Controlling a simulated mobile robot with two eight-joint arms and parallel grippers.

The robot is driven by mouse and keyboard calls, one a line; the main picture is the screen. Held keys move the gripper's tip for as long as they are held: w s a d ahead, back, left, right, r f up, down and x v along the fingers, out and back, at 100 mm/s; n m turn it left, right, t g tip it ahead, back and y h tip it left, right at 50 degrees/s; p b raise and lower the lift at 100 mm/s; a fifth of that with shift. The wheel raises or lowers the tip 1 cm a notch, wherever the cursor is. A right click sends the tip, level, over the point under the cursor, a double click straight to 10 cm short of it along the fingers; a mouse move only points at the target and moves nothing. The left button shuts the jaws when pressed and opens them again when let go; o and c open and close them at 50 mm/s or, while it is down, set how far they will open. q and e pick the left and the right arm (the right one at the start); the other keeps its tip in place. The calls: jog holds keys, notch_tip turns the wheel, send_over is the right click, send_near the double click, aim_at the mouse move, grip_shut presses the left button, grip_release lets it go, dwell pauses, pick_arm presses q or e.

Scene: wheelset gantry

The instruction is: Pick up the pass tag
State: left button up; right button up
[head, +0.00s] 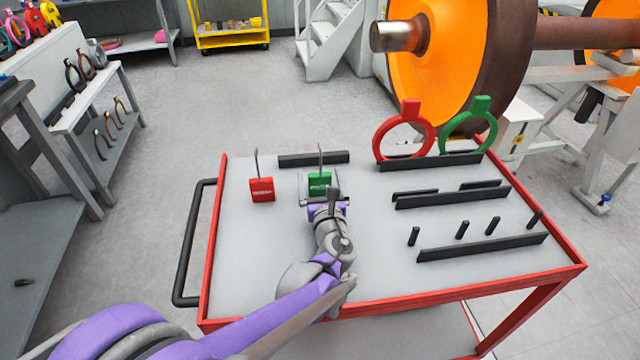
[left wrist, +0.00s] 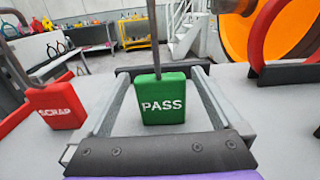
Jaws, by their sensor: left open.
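The green pass tag (head: 320,182) stands upright on the cart top, with a thin grey hook rising from it. In the left wrist view the pass tag (left wrist: 161,100) faces me with the white word PASS. My left gripper (head: 320,188) is open, with one finger on each side of the tag. In the left wrist view the fingers of the left gripper (left wrist: 160,98) show gaps to the tag on both sides. A red scrap tag (head: 261,189) stands to the left; it also shows in the left wrist view (left wrist: 57,106). My right gripper is not in view.
The red-edged cart (head: 250,270) carries black slotted bars (head: 430,162), a red ring (head: 404,132) and a green ring (head: 470,128) at the back right, and several short black pegs (head: 462,230). An orange wheel (head: 440,55) stands behind. The cart's front left is clear.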

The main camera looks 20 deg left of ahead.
pick_arm(q)
jog(key=c, duration=1.3)
